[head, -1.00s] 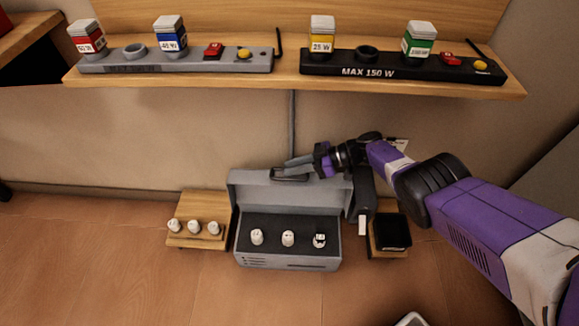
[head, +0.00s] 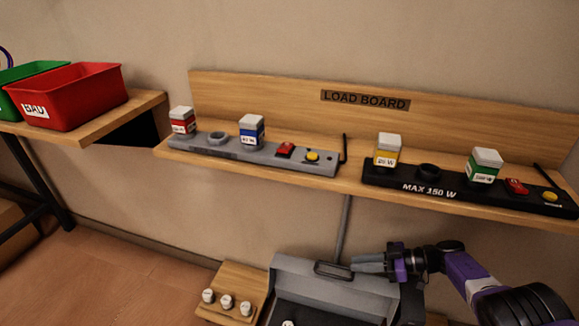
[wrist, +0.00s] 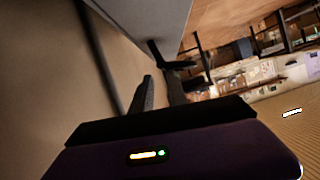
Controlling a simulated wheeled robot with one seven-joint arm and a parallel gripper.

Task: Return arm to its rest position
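My gripper (head: 354,262) is at the upper edge of the raised lid of a grey case (head: 286,268). Its fingertips are close to the lid's dark handle (head: 333,271); I cannot tell whether they touch it. In the wrist view my gripper (wrist: 160,76) shows two dark fingers with a gap between them and nothing held. The handle (wrist: 172,64) appears just past the fingertips there. My purple and black arm reaches in from the lower right of the head view.
A wooden shelf (head: 350,184) above bears a grey board (head: 235,151) and a black board (head: 450,193). A small stand (head: 243,280) with white knobs is left of the case. A red bin (head: 68,96) and green bin (head: 22,74) are at upper left.

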